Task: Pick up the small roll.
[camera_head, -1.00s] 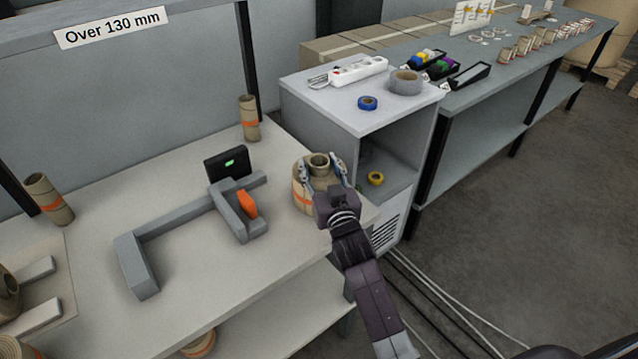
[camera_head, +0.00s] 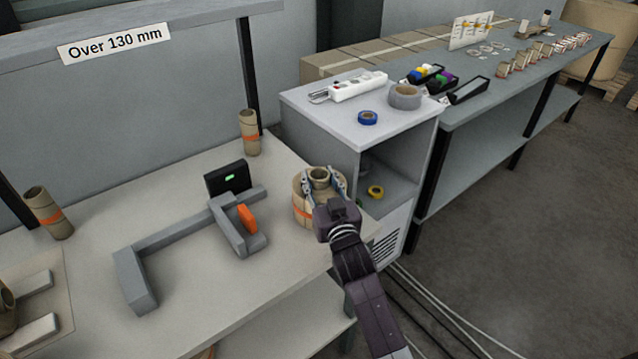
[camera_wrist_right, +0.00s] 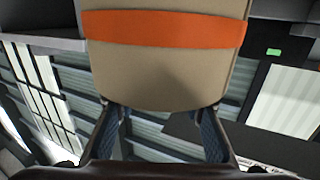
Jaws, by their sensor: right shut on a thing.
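A small tan kraft roll (camera_head: 320,175) stands upright, its hollow core showing, at the front right corner of the table. A wider kraft roll body with an orange band (camera_head: 304,212) shows directly below and around it; I cannot tell whether the two are separate. My right gripper (camera_head: 324,184) comes from the front right with one finger on each side of the small roll, shut on it. In the right wrist view a tan roll with an orange band (camera_wrist_right: 160,70) fills the upper middle, above the fingers (camera_wrist_right: 163,130). My left gripper is not in view.
A grey angled fixture (camera_head: 140,280) with an orange piece (camera_head: 247,217) and a black display (camera_head: 227,178) stands left of the roll. Other rolls (camera_head: 249,133) stand farther back and left. A grey cabinet (camera_head: 345,120) is just behind right. The table's front middle is clear.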

